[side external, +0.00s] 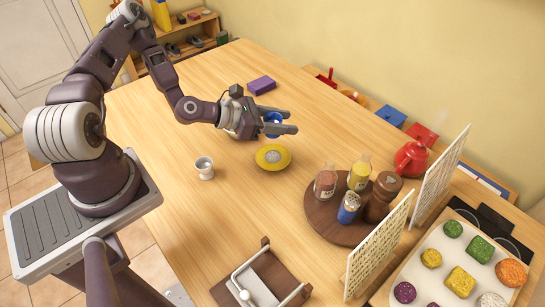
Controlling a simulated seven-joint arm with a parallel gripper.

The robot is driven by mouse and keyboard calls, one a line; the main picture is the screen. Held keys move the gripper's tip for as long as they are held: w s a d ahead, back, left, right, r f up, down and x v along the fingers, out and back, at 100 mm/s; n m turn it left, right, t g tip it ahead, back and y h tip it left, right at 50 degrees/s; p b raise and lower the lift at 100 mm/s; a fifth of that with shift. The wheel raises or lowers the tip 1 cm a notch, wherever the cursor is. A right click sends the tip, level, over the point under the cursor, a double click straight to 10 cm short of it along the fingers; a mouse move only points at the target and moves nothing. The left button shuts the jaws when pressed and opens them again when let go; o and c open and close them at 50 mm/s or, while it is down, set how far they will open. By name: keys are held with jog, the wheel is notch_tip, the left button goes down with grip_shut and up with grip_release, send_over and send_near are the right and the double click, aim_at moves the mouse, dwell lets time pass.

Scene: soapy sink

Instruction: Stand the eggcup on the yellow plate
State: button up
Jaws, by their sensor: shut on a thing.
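My gripper (284,124) is level, with its fingers pointing right, and is shut on a small blue cup-like thing (273,117). The fingers partly hide it, and I cannot tell for sure that it is the eggcup. The yellow plate (285,163) lies flat on the table with a greyish middle and nothing standing on it. The blue thing appears behind the plate in the picture, apart from it; its exact height is hard to judge. A small pale cup (204,168) stands upright on the table, left of the plate.
A round dark wooden tray (322,222) with several bottles and jars stands right of the plate. White lattice panels (378,248), a red teapot (411,160) and a tray of colourful pieces (420,290) are further right. A purple box (261,85) lies behind. The table's left part is clear.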

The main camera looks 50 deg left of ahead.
aim_at(282, 154)
jog(key=shift+y, duration=0.3)
jog(key=f, duration=1)
jog(key=shift+w+a, duration=0.3)
jog(key=o, duration=1.4)
